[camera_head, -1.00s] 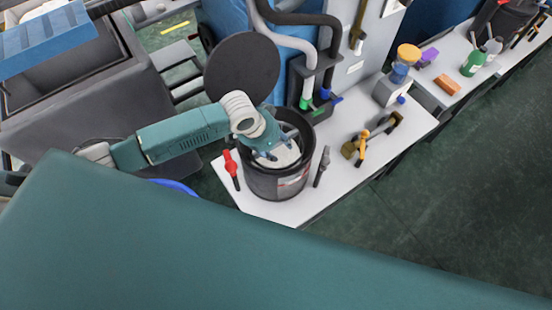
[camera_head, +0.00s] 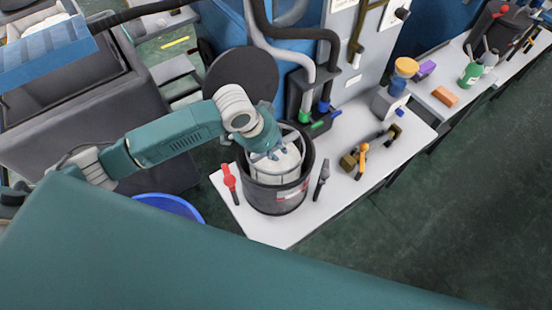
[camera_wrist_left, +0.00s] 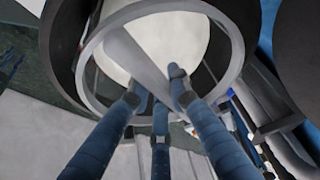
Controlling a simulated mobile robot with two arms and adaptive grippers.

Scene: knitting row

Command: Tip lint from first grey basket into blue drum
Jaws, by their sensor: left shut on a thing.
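My left gripper (camera_head: 275,152) is shut at the grey basket (camera_head: 282,174), which stands partly inside a dark round bin (camera_head: 262,196) on the white table. In the left wrist view, my blue fingers (camera_wrist_left: 157,88) close on the bar across the top of the basket (camera_wrist_left: 236,58). White lint (camera_wrist_left: 165,42) fills the basket, and it looks upright. The blue drum (camera_head: 172,204) is on the floor left of the table, partly hidden by a teal surface in front. My right gripper is not in view.
The bin's round dark lid (camera_head: 241,76) stands open behind it. A red-handled tool (camera_head: 229,181) and a dark tool (camera_head: 321,178) lie either side of the bin. Grey and black hoses (camera_head: 305,75) hang close behind. Floor is open at right.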

